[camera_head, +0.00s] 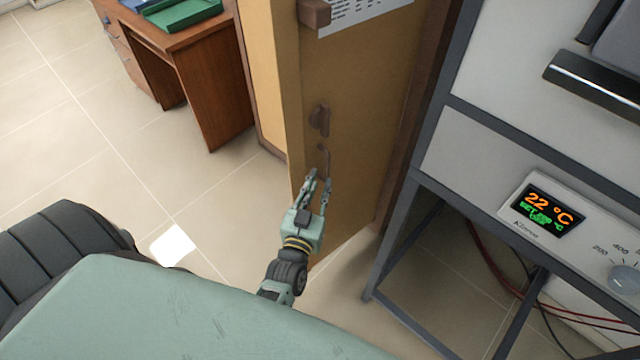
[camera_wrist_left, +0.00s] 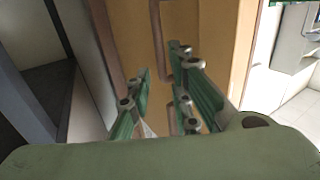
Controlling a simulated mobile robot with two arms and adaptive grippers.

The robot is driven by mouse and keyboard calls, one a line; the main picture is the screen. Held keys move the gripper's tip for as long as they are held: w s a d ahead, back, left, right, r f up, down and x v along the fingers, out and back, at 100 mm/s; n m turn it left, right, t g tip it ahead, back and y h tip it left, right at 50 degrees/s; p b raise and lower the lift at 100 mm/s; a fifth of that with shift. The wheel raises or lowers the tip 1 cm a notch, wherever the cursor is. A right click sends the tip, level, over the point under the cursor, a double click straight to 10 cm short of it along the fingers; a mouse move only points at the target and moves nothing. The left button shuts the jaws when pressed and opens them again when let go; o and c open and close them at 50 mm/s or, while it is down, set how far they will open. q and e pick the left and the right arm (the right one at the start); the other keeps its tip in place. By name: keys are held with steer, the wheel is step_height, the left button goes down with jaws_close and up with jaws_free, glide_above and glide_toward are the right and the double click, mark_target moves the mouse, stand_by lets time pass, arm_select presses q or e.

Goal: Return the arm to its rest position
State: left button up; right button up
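A thin brown handle bar (camera_wrist_left: 158,45) runs down behind the right-hand finger there. I cannot tell whether a finger touches it. No held object shows between the fingers. My right gripper is in neither view.
A grey metal frame (camera_head: 392,240) carries a furnace with a lit display (camera_head: 547,212) reading 22 °C on the right. A wooden desk (camera_head: 200,60) with a green tray (camera_head: 180,10) stands at the upper left.

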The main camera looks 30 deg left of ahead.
arm_select(q)
steer(key=s+d+f+m+g+h, duration=0.1)
steer(key=s+d+f+g+h, duration=0.15)
steer(key=s+f, duration=0.45)
steer(key=s+d+f+m+g+h, duration=0.1)
steer(key=s+d+f+g, duration=0.15)
steer(key=f, duration=0.85)
steer(key=s+d+f+m+g+h, duration=0.1)
steer(key=s+d+f+g+h, duration=0.2)
steer(key=f, duration=0.7)
steer(key=s+a+f+g, duration=0.1)
steer(key=s+f, duration=0.3)
steer(key=s, duration=0.5)
steer(key=s+a+f+m+g+y, duration=0.1)
steer(key=s+f+g, duration=0.3)
steer(key=s, duration=0.6)
steer(key=s+a+f+m+g+y, duration=0.1)
steer(key=s+a+f+g, duration=0.2)
steer(key=s+f, duration=0.3)
steer(key=s, duration=0.4)
steer(key=shift+d, duration=0.1)
